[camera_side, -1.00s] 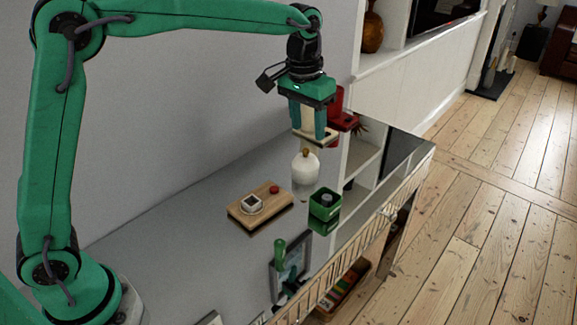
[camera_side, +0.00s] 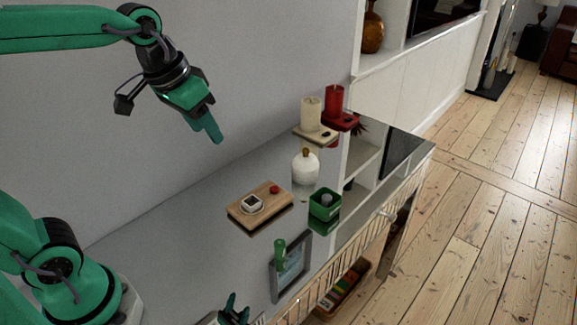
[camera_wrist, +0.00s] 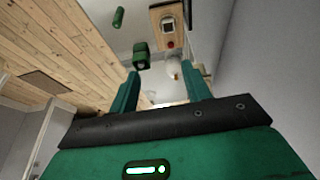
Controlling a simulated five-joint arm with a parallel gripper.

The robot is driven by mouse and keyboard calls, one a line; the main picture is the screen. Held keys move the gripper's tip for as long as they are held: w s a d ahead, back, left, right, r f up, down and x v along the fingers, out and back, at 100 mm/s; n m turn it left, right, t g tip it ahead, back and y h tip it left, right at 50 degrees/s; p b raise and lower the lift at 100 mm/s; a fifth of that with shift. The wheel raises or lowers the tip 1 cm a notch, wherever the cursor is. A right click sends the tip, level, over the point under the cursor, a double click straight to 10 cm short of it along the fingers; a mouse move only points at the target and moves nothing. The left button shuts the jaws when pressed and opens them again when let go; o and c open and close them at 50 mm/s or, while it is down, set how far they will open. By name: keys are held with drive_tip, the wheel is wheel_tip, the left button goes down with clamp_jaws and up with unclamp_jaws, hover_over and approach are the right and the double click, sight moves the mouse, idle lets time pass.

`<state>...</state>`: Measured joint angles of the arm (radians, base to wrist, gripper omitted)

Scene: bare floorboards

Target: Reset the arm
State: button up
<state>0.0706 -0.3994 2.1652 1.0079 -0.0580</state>
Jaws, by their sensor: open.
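My gripper (camera_side: 212,132) is in the air above the left back part of the grey counter (camera_side: 190,205), in front of the plain wall. It is tilted downward to the right and touches nothing. In the wrist view my gripper (camera_wrist: 160,88) shows two green fingers spread apart with nothing held between them.
A framed picture (camera_side: 290,268) stands at the front edge.

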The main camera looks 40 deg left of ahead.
drive_tip(key=s+a+f+t, duration=0.1)
drive_tip(key=s+f, duration=0.3)
drive_tip(key=s, duration=0.4)
drive_tip(key=shift+a, duration=0.6)
drive_tip(key=shift+o, duration=0.4)
drive_tip(key=o, duration=1.1)
drive_tip(key=shift+w+d+r, duration=0.1)
drive_tip(key=shift+w+r, duration=0.05)
drive_tip(key=shift+w, duration=0.05)
drive_tip(key=shift+c, duration=0.2)
drive_tip(key=w+d+r+m+g, duration=0.1)
drive_tip(key=w+d+m+g, duration=0.25)
drive_tip(key=w+m, duration=0.2)
drive_tip(key=w+d+m+g, duration=0.2)
drive_tip(key=w+d+m, duration=0.2)
drive_tip(key=w, duration=0.3)
drive_tip(key=w+d+f+m+g+y, duration=0.2)
drive_tip(key=w+d+f+m+g, duration=0.2)
drive_tip(key=w+d+f+m, duration=0.3)
drive_tip(key=d+f+m, duration=0.1)
drive_tip(key=d, duration=0.3)
drive_tip(key=shift+w+m, duration=0.35)
